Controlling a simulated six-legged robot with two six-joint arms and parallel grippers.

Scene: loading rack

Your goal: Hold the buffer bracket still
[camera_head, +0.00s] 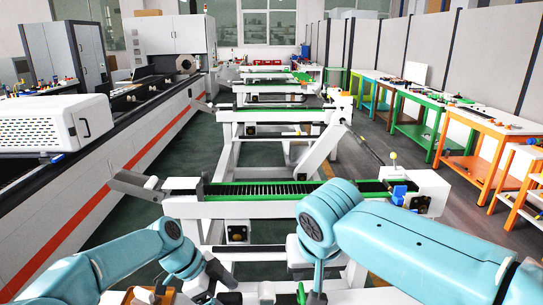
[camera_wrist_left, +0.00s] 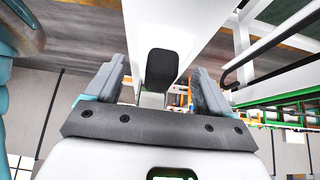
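In the left wrist view, the two grey fingers of my left gripper (camera_wrist_left: 158,85) stand wide apart. A white beam with a dark rounded pad (camera_wrist_left: 160,70) shows between and beyond them; I cannot tell whether the fingers touch it, or whether it is the buffer bracket. In the head view, my left gripper (camera_head: 218,274) is a dark shape at the lower middle, beside white rack parts. My right arm bends down at the lower middle; its gripper (camera_head: 312,297) is mostly cut off by the bottom edge, so its fingers and any contact are hidden.
A loading rack with a green-edged roller track (camera_head: 265,190) crosses in front of me, with more racks behind. A long machine bed (camera_head: 70,215) runs along the left. Green and orange workbenches (camera_head: 470,125) line the right. Dark floor lies between.

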